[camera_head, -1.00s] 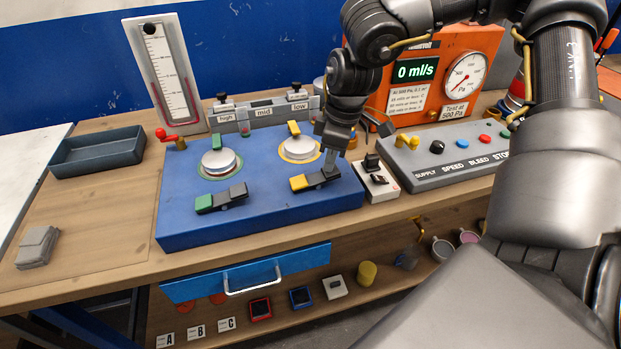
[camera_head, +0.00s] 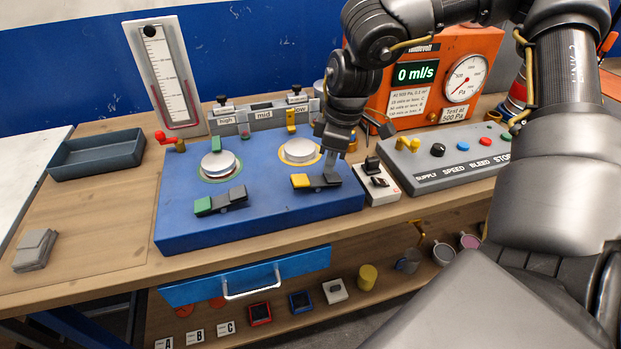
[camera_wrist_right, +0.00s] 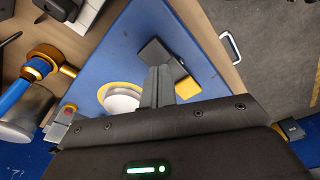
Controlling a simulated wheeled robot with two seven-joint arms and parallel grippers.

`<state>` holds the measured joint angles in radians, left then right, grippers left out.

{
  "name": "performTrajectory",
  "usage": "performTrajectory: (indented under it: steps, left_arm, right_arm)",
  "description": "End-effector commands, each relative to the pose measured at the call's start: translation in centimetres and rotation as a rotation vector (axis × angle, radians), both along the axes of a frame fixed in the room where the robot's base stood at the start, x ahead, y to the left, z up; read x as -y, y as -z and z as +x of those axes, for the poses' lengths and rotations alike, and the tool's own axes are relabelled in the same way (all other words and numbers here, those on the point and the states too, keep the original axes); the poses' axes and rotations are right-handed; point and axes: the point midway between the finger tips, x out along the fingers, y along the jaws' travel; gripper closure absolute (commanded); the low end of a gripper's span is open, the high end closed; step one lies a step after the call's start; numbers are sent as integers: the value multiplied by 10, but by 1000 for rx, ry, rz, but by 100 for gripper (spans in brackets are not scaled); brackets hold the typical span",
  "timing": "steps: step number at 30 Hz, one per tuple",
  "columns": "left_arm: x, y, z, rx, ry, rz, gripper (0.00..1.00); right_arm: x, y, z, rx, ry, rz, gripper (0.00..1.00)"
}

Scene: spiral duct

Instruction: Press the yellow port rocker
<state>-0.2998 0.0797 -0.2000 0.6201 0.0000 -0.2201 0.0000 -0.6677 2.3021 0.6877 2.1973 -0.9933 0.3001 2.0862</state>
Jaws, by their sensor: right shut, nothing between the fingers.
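The yellow port rocker (camera_head: 301,181) lies on the front right of the blue box (camera_head: 260,221). Its left end is yellow and its right end is dark grey. My right gripper (camera_head: 332,176) is shut and empty, pointing down, its tips at the dark end and seemingly touching it. The rocker looks close to level. In the right wrist view, the shut fingers (camera_wrist_right: 158,88) reach the dark end (camera_wrist_right: 156,50), with the yellow end (camera_wrist_right: 187,87) beside them. A yellow flag (camera_head: 291,121) stands upright behind the right round port (camera_head: 300,151). My left gripper is out of view.
The green rocker (camera_head: 205,206) and left round port (camera_head: 219,164) share the box. A small white switch block (camera_head: 379,185) stands close right of it, before a grey control panel (camera_head: 450,163). An orange meter (camera_head: 432,82) reads 0 ml/s. A drawer (camera_head: 247,275) hangs below.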

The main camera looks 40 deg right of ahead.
Motion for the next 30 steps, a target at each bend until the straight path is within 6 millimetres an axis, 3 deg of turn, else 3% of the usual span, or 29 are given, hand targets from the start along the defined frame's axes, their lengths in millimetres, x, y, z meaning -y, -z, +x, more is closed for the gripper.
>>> performTrajectory:
  steps: [18, 30]
  left_arm:
    - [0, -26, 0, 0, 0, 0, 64]
    - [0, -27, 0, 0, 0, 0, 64]
  right_arm:
    - [0, -55, 0, 1, 0, -1, 100]
    - [0, -59, 0, 1, 1, -1, 100]
